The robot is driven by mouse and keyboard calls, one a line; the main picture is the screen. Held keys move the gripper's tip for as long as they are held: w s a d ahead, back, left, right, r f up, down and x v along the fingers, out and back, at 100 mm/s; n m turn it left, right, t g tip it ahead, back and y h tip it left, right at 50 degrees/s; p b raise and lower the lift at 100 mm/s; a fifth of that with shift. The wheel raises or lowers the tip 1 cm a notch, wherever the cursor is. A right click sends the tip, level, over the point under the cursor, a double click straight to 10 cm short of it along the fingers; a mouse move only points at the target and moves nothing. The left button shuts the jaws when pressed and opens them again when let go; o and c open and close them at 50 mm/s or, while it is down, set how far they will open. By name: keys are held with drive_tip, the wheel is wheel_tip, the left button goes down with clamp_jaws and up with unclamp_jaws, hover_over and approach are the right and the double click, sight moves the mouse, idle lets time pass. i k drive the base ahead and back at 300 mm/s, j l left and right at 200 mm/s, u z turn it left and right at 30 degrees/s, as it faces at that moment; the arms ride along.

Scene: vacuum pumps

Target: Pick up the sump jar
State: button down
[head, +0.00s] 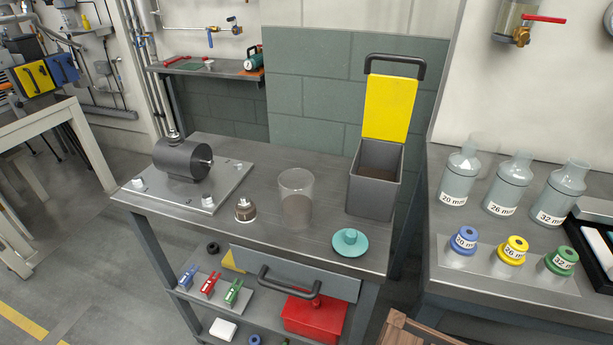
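A clear, open-topped jar (296,196), which I take to be the sump jar, stands upright on the grey metal bench (270,170) in the middle of the head view. Brownish contents show in its lower part. Its base rests on the bench top, near the front edge. My gripper is not in view.
A pump (182,160) is farther left. A drawer handle (289,284) juts out below. Labelled bottles (509,183) stand on the right bench.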

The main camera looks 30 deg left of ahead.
sight(296, 186)
drive_tip(key=u, duration=1.55)
